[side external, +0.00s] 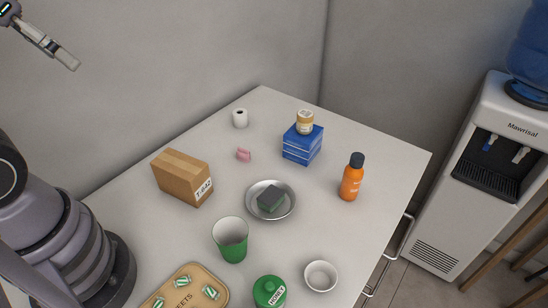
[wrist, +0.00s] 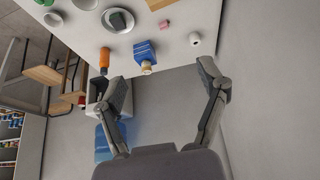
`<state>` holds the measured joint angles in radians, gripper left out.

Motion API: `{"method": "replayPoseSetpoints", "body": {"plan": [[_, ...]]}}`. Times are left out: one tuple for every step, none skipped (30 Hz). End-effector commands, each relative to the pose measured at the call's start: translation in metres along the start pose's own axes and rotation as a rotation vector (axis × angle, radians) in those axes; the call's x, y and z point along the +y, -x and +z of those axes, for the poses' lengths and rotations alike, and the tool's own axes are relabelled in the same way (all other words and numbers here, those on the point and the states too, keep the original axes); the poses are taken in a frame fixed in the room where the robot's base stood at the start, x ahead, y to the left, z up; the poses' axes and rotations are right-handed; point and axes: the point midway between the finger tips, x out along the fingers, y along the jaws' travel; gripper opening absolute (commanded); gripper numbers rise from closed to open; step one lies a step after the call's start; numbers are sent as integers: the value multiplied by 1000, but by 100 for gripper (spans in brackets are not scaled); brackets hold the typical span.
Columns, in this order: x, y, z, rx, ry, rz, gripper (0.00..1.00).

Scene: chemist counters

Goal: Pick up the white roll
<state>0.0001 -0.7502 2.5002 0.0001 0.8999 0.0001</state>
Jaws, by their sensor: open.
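The white roll (side external: 240,118) stands upright near the back left edge of the counter, close to the wall, with its dark core hole facing up. It also shows in the wrist view (wrist: 195,39), above the right finger. My gripper (side external: 71,62) is high at the upper left in the side view, well apart from the roll. In the wrist view my gripper (wrist: 166,84) has its two fingers spread wide, with nothing between them.
Near the roll are a pink item (side external: 244,154) and a blue box (side external: 302,149) with a jar (side external: 305,122) on it. A cardboard box (side external: 180,178), a metal dish (side external: 293,201), an orange bottle (side external: 351,180) and a green cup (side external: 232,245) stand nearer. The wall borders the counter.

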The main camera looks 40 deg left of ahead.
Motion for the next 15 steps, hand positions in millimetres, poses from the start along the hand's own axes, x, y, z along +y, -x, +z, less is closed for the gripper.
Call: {"method": "replayPoseSetpoints", "body": {"plan": [[0,0,0,0,0,0,74],[0,0,0,0,0,0,78],[0,0,0,0,0,0,82],[0,0,0,0,0,0,82],[0,0,0,0,0,0,82],[0,0,0,0,0,0,82],[0,0,0,0,0,0,82],[0,0,0,0,0,0,82],[0,0,0,0,0,0,82],[0,0,0,0,0,0,82],[0,0,0,0,0,0,82],[0,0,0,-4,3,3,82],[1,-1,-1,-11,10,7,82],[3,-2,-2,-23,20,16,82],[6,-5,-4,-48,44,34,82]]}}
